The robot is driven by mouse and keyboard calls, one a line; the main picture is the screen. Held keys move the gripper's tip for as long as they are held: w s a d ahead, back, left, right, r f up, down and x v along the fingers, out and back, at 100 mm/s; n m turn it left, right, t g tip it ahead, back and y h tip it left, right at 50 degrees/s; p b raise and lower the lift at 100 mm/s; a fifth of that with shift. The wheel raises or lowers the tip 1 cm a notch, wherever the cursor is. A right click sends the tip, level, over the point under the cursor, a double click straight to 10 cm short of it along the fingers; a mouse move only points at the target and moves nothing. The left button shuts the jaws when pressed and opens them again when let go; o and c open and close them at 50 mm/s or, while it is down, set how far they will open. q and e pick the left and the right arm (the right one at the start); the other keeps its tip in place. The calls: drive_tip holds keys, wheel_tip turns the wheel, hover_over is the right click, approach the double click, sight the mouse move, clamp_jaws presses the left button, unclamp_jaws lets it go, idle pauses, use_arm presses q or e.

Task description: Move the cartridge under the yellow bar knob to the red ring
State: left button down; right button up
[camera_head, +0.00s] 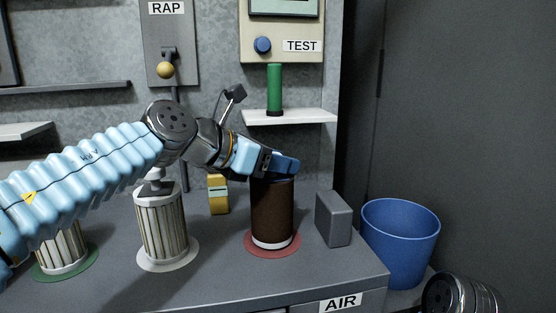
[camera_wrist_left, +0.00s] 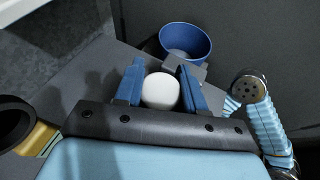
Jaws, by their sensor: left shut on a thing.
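A brown cartridge (camera_head: 272,212) with a white bottom band stands upright over the red ring (camera_head: 283,250); whether it bears fully on it I cannot tell. My left gripper (camera_head: 279,163) is shut on its top, reaching in from the left. In the left wrist view the blue fingers (camera_wrist_left: 160,84) flank the cartridge's round white top (camera_wrist_left: 161,93). A yellow ball knob (camera_head: 166,70) is on the RAP panel. Below it a pleated white cartridge (camera_head: 162,228) stands on a white ring (camera_head: 182,258). My right gripper is out of view.
A grey block (camera_head: 333,218) and a blue bin (camera_head: 398,245) stand to the right. A yellow block (camera_head: 218,195) is behind. Another pleated cartridge (camera_head: 62,250) stands on a green ring (camera_head: 82,264) at left. A green cylinder (camera_head: 274,90) stands on a shelf (camera_head: 312,116).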

use_arm(q)
drive_tip(key=shift+f, duration=0.3)
drive_tip(key=c, duration=0.6)
unclamp_jaws()
drive_tip(key=shift+f, duration=0.1)
drive_tip(key=v, duration=1.4)
